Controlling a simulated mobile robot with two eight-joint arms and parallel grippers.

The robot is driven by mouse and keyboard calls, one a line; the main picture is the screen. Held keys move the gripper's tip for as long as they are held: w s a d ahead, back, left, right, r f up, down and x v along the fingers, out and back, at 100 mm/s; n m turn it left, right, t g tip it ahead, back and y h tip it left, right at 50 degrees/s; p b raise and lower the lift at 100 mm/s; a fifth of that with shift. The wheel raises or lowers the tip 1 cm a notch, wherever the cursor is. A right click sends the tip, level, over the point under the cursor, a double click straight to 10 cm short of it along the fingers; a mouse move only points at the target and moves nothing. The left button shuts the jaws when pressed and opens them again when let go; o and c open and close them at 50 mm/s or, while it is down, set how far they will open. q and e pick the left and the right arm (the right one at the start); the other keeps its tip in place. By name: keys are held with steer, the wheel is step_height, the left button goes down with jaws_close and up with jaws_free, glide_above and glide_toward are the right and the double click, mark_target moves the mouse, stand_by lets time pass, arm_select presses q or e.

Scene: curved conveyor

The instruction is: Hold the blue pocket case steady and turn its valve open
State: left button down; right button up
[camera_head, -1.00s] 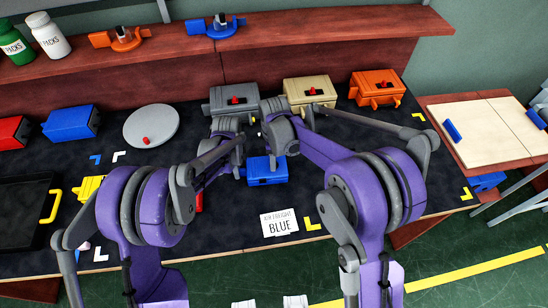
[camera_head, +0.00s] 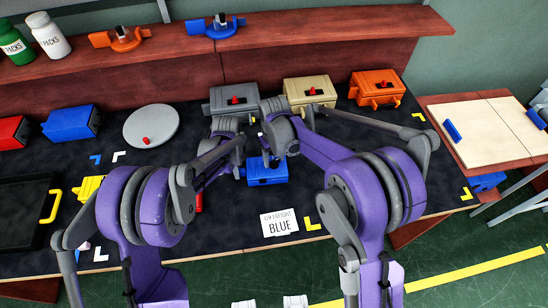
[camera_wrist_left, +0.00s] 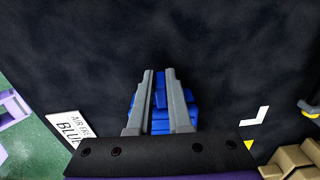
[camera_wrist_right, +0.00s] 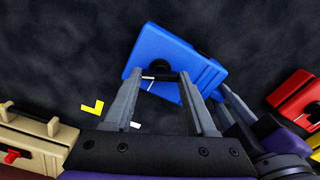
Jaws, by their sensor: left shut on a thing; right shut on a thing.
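The blue pocket case (camera_head: 268,172) lies on the dark worktop near the middle. It also shows in the right wrist view (camera_wrist_right: 165,50) and, between and beside the fingers, in the left wrist view (camera_wrist_left: 160,112). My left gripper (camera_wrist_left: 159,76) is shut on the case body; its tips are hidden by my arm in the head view. My right gripper (camera_wrist_right: 163,74) is at the case's valve (camera_wrist_right: 161,70), a dark round part with a thin silver bar. Its two fingers stand either side of it, shut on it. The exact contact is partly hidden.
A card reading "AIR FREIGHT BLUE" (camera_head: 279,222) lies in front of the case. Grey (camera_head: 235,98), beige (camera_head: 309,93) and orange (camera_head: 377,88) cases stand behind. A grey round plate (camera_head: 151,127) and another blue case (camera_head: 71,123) are at left. The worktop right of the case is fairly clear.

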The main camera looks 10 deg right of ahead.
mark_target(274, 161)
steer(key=shift+m, duration=2.3)
steer(key=o, duration=1.4)
step_height(274, 161, up, 12)
arm_select(q)
steer(key=c, duration=0.8)
jaws_free()
